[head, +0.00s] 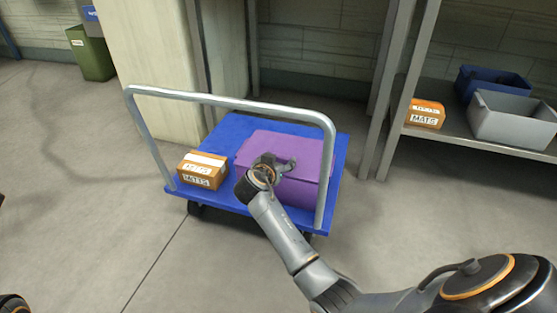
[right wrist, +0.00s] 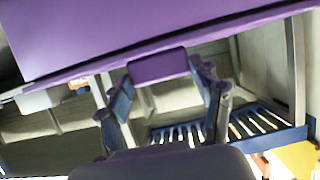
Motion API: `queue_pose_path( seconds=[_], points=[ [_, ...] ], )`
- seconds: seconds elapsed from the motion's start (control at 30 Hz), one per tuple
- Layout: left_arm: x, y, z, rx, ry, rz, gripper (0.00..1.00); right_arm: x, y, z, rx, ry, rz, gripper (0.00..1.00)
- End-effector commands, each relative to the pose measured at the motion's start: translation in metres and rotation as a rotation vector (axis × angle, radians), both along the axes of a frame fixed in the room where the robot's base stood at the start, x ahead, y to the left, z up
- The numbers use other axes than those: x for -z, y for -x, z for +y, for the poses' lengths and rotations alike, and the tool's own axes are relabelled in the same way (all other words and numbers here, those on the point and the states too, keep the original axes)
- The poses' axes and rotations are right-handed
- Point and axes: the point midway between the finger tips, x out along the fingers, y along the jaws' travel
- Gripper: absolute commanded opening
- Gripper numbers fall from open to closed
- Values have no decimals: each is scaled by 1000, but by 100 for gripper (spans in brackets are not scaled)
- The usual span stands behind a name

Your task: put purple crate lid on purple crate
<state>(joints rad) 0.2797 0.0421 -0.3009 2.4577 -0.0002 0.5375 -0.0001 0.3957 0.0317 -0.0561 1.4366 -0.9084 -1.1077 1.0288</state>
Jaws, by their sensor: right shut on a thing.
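The purple crate (head: 303,193) stands on the blue cart. The purple crate lid (head: 300,147) shows as the flat lighter top over it. From here I cannot tell whether the lid rests fully on the crate. My right gripper (head: 281,165) is at the lid's near side and covers part of it and of the crate. In the right wrist view the lid (right wrist: 130,30) fills the top of the picture, and a purple tab at its edge sits between the fingers of my right gripper (right wrist: 160,85), which is shut on it. My left gripper is not in view.
The blue cart (head: 232,128) has a tall grey handle rail (head: 230,101). An orange and white box (head: 202,170) is on the cart, left of the crate. A shelf at right holds another orange box (head: 426,113), a grey bin (head: 513,121) and a blue bin (head: 490,80). Floor at left is clear.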

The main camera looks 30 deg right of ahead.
Motion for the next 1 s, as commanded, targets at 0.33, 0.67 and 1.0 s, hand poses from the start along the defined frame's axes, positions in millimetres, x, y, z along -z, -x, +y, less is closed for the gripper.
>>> queue_pose_path(
  seconds=[0.33,0.67,1.0],
  points=[
    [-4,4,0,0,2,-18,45,2,0,0,0,1,-1,92],
    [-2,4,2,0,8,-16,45,3,1,1,0,-1,1,92],
    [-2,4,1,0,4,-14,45,-16,31,38,-3,-5,-2,92]
  ],
)
